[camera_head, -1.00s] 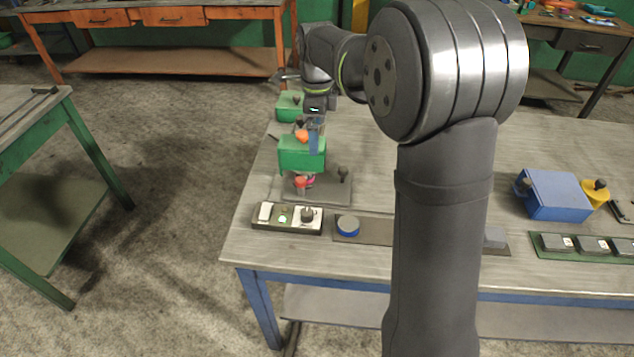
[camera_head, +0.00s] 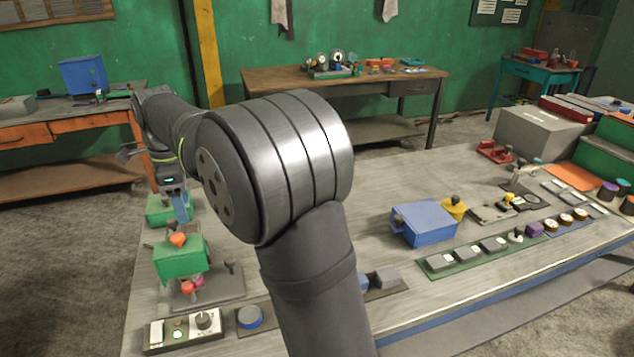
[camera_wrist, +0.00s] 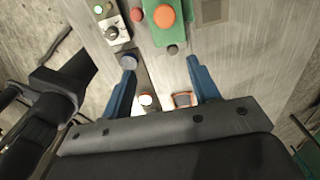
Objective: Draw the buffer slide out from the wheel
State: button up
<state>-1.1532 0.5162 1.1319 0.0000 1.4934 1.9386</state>
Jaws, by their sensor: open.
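A green housing (camera_head: 180,257) with an orange knob (camera_head: 177,239) and a red round part (camera_head: 187,286) stands on a grey base plate (camera_head: 215,293) at the table's left. A dark upright knob (camera_head: 230,267) rises from that plate. I cannot tell for certain which part is the buffer slide or wheel. My gripper (camera_head: 184,212) hangs at the housing's upper side in the head view. In the wrist view, its blue fingers (camera_wrist: 160,72) are spread and empty. The green housing (camera_wrist: 165,20) with its orange knob (camera_wrist: 165,15) lies beyond them there.
A switch panel (camera_head: 185,333) and a blue-sided round button (camera_head: 249,317) sit at the near table edge. A blue box (camera_head: 424,223) with a yellow part (camera_head: 453,208) stands mid-table, behind a green strip of switches (camera_head: 470,258). Another green box (camera_head: 165,210) is behind the gripper. My arm hides part of the table.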

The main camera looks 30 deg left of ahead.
jog(key=w+d+f+n+g, duration=0.1)
jog(key=w+n, duration=0.1)
jog(key=w, duration=0.2)
jog(key=w+d+f+n+g, duration=0.1)
jog(key=w+n, duration=0.2)
jog(key=w, duration=0.1)
jog(key=w+d+f+n+g, duration=0.1)
jog(key=w+n+g, duration=0.1)
jog(key=w+n, duration=0.1)
jog(key=shift+w+d+f, duration=0.1)
jog(key=shift+w+f, duration=0.3)
jog(key=shift+w, duration=0.3)
jog(key=n, duration=0.1)
send_near(230, 259)
jog(key=x, duration=0.8)
jog(key=shift+s+f, duration=0.1)
jog(key=shift+f, duration=0.2)
